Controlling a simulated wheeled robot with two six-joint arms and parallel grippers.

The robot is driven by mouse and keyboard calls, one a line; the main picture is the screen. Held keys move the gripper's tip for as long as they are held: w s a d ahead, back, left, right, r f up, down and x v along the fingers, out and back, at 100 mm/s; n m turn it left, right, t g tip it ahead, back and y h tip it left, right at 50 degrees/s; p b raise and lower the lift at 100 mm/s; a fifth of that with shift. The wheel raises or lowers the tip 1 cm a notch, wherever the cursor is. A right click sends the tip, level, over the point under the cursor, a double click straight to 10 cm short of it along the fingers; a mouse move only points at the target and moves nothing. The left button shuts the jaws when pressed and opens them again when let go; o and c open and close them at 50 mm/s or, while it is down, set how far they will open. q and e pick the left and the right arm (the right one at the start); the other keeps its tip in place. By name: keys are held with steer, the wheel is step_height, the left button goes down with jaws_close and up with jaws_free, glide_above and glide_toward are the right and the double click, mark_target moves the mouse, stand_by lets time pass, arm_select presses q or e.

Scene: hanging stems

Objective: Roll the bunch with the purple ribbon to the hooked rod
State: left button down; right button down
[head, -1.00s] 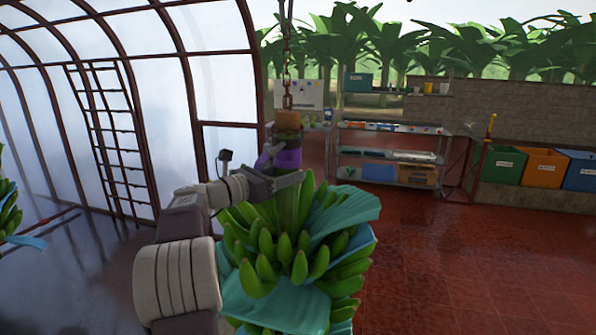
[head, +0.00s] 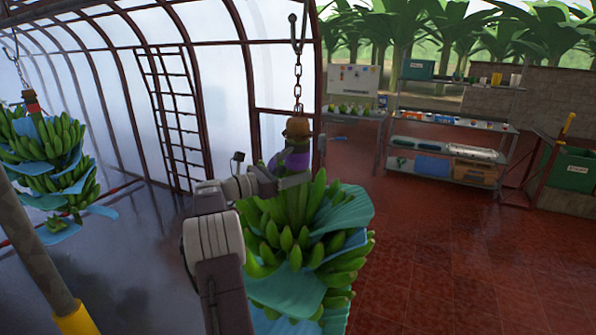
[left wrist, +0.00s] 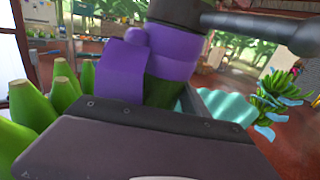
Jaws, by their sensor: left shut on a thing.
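The bunch with the purple ribbon is a large green banana bunch (head: 300,225) with blue sheets between its tiers. It hangs from a chain in the middle of the head view. The purple ribbon (head: 292,158) is wrapped around its stem and fills the upper middle of the left wrist view (left wrist: 175,52). My left gripper (head: 285,180) is shut on the stem at the ribbon; its far finger is partly hidden. A grey pole with a yellow sleeve (head: 40,262) slants at the lower left; I see no hook on it. My right gripper is out of view.
Another bunch (head: 45,155) with blue sheets hangs at the left. A ladder (head: 172,115) stands by the translucent wall. Metal shelves (head: 450,122) and a green bin (head: 568,170) stand at the back right. The red tiled floor (head: 440,260) on the right is clear.

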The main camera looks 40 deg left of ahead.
arm_select(q)
steer(key=shift+d+f, duration=0.1)
steer(key=shift+d, duration=0.1)
steer(key=c, duration=0.6)
jaws_free()
steer(key=shift+a, duration=0.3)
steer(key=shift+d, duration=0.2)
steer(key=shift+a, duration=0.1)
